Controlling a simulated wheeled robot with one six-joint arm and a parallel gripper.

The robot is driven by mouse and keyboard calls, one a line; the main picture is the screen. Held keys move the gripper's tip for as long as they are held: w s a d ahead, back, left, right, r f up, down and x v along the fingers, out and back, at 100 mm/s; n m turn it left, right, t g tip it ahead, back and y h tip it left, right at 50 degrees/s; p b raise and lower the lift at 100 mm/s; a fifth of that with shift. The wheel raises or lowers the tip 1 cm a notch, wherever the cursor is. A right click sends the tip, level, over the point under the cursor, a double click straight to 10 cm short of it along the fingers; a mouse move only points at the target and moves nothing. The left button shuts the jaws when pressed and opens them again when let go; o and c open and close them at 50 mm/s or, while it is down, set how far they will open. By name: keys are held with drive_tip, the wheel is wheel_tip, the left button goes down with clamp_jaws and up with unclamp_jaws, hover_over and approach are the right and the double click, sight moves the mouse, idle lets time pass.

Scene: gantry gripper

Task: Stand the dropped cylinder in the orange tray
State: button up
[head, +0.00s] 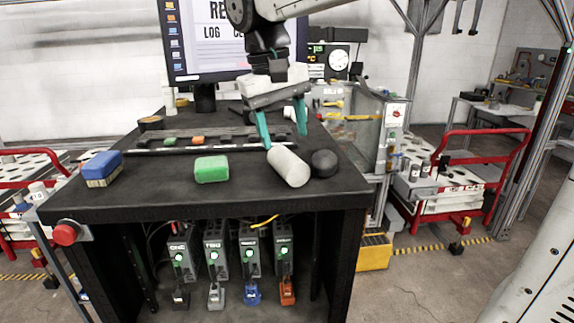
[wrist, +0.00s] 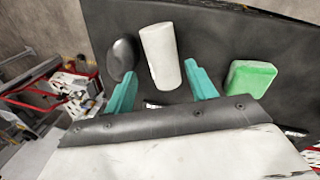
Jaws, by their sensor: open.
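A white cylinder (head: 288,167) lies on its side on the black bench, near the front edge at the right. My gripper (head: 285,138) has teal fingers and is open and empty, with its fingertips close to the cylinder's far end. In the wrist view the cylinder (wrist: 160,56) lies ahead of my gripper (wrist: 160,82), its near end in the gap between the fingertips. I cannot tell whether the fingers touch it. I cannot make out an orange tray in either view.
A dark rounded object (head: 324,163) sits right beside the cylinder. A green block (head: 211,169) lies left of it, and a blue-topped block (head: 102,168) farther left. A dark rack (head: 190,141) with small pieces and a monitor (head: 236,40) stand behind. Bare bench (head: 150,187) separates the blocks.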

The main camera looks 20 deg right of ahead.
sight(286, 154)
drive_tip(key=f, duration=0.4)
drive_tip(key=d+f, duration=0.1)
drive_tip(key=f, duration=0.1)
drive_tip(key=shift+w+f, duration=0.2)
drive_tip(key=shift+f, duration=0.2)
drive_tip(key=c, duration=1.2)
drive_tip(key=shift+r, duration=0.15)
